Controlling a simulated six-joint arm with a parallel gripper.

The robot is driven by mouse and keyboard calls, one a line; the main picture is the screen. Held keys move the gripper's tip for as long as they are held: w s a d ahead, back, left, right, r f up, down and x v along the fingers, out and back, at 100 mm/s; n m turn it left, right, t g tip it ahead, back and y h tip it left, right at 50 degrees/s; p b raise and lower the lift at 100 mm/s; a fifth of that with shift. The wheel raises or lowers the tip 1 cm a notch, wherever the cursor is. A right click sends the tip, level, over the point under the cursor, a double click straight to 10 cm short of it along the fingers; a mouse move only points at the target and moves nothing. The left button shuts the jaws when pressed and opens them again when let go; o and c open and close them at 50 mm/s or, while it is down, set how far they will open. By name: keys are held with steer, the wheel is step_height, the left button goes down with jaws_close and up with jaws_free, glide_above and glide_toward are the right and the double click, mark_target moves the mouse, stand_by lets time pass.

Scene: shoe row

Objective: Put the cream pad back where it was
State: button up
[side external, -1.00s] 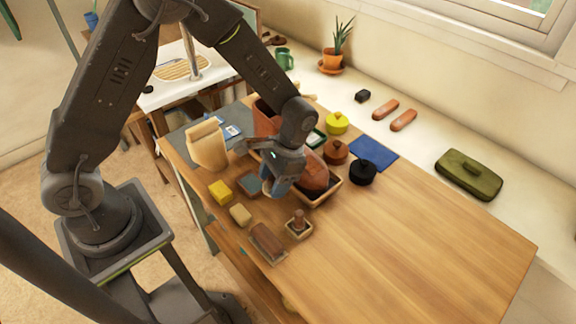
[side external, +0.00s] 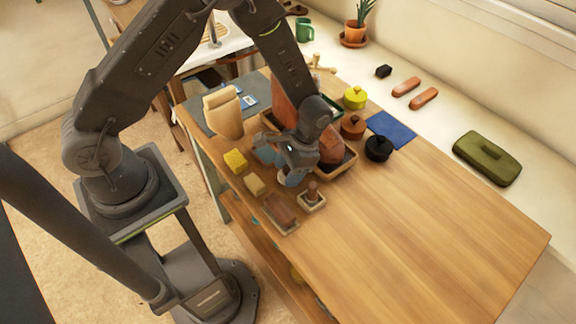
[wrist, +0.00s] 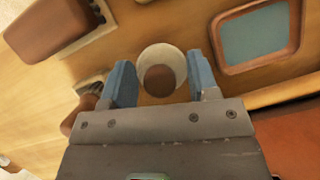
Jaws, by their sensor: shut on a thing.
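The cream pad (wrist: 148,54) shows in the wrist view as a round cream disc with a brown round middle. It sits between the two blue fingers of my gripper (wrist: 162,82). In the side view my gripper (side external: 291,178) is low over the near part of the wooden table, and the pad is mostly hidden by the fingers. I cannot tell whether the pad touches the table. My gripper is just beyond a small square tray (side external: 313,205) with a brown peg (side external: 312,188) in it.
A brown brush (side external: 281,210) lies in a tray near the front edge. A yellow block (side external: 235,161) and a paler block (side external: 255,184) are to the left. A blue-grey pad in a wooden tray (wrist: 258,36) and a brown shoe (side external: 336,146) are close by.

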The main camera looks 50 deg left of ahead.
steer(key=shift+f, duration=0.55)
stand_by(0.4)
steer(key=o, duration=1.1)
steer(key=w+r+t, duration=0.2)
steer(key=w+r, duration=0.1)
steer(key=r, duration=1.8)
steer(key=s+a+r+n+t, duration=0.1)
steer(key=s+r+t, duration=0.1)
steer(key=s+r, duration=0.2)
steer(key=s+a+r+n+t, duration=0.1)
steer(key=s+a+r+t, duration=0.1)
steer(key=s, duration=0.4)
steer(key=s+a+r+t+h, duration=0.1)
steer(key=s+r+t, duration=0.3)
steer(key=s+r, duration=0.2)
steer(key=shift+a+n, duration=0.15)
steer(key=shift+n, duration=0.25)
